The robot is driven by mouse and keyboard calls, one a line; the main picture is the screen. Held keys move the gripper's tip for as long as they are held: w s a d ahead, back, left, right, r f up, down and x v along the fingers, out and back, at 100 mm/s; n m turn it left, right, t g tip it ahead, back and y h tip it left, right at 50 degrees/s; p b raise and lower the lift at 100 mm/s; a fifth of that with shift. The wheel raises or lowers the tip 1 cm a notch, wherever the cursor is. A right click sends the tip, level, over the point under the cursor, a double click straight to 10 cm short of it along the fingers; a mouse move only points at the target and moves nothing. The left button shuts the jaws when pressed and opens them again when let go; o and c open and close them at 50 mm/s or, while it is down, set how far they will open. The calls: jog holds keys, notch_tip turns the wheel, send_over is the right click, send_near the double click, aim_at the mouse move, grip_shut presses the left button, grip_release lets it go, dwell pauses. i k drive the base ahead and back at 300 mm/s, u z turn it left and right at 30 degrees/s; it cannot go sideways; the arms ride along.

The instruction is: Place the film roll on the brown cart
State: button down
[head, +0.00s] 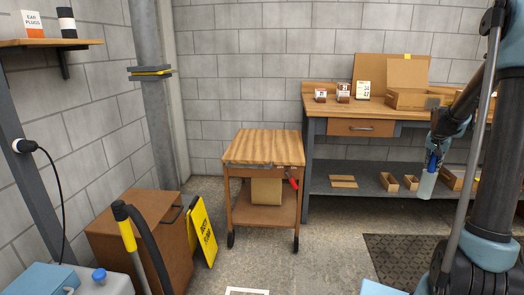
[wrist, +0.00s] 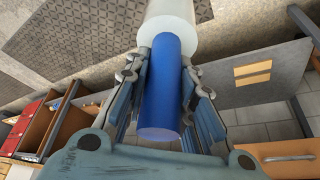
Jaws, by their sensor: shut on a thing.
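The film roll has a blue handle and a pale, whitish roll (head: 427,185). It hangs upright, roll end down, from my gripper (head: 434,158) at the right of the head view. In the wrist view my gripper (wrist: 162,78) is shut on the blue handle (wrist: 165,105), with the white roll beyond the fingertips. The brown cart (head: 263,146) stands at the centre of the head view. Its wooden top looks bare. My gripper is well to the right of the cart, in front of the workbench.
A workbench (head: 362,127) with small boxes and open cartons stands right of the cart. A cardboard box (head: 266,191) sits on the cart's lower shelf. A yellow sign (head: 203,232) and brown cabinet (head: 138,229) stand left. A dark mat (head: 405,249) lies on the floor at right.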

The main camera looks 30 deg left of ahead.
aim_at(276, 144)
jog(key=k, duration=0.9)
jog(key=u, duration=0.85)
jog(key=i, duration=0.75)
